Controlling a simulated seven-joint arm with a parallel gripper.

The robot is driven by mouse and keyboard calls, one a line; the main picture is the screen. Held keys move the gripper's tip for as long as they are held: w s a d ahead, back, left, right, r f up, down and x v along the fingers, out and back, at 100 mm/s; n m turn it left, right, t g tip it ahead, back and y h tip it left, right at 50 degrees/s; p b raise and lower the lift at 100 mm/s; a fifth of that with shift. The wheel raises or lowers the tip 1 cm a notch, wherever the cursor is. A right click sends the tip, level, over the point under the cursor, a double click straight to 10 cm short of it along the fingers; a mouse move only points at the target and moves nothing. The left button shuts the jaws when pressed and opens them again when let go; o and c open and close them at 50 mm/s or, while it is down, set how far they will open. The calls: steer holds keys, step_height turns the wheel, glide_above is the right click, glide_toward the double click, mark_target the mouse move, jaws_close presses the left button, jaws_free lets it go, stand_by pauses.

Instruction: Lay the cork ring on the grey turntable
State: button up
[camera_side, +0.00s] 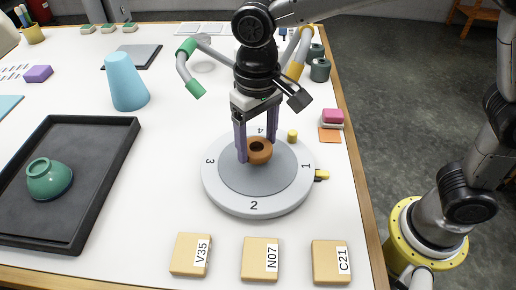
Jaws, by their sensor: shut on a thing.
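The cork ring (261,156) is brown and sits between the two purple fingers of my gripper (256,152), which is shut on it. The ring is tilted, with its hole facing the camera. It is over the middle of the grey turntable (255,180), a grey disc with a white numbered rim. The numbers 1, 2, 3 and 4 show around the rim. I cannot tell whether the ring touches the disc or is just above it.
Tan blocks labelled V35 (190,254), N07 (260,259) and C21 (331,262) lie in front. A dark tray (110,180) with a green bowl (49,179) is at left. A blue cone (125,82) stands behind. A yellow cylinder (292,136) is close to my gripper.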

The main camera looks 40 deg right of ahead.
steer(key=shift+f, duration=1.35)
steer(key=shift+f, duration=0.1)
steer(key=o, duration=1.3)
steer(key=shift+c, duration=0.2)
step_height(320, 180, up, 12)
steer(key=shift+r, duration=0.25)
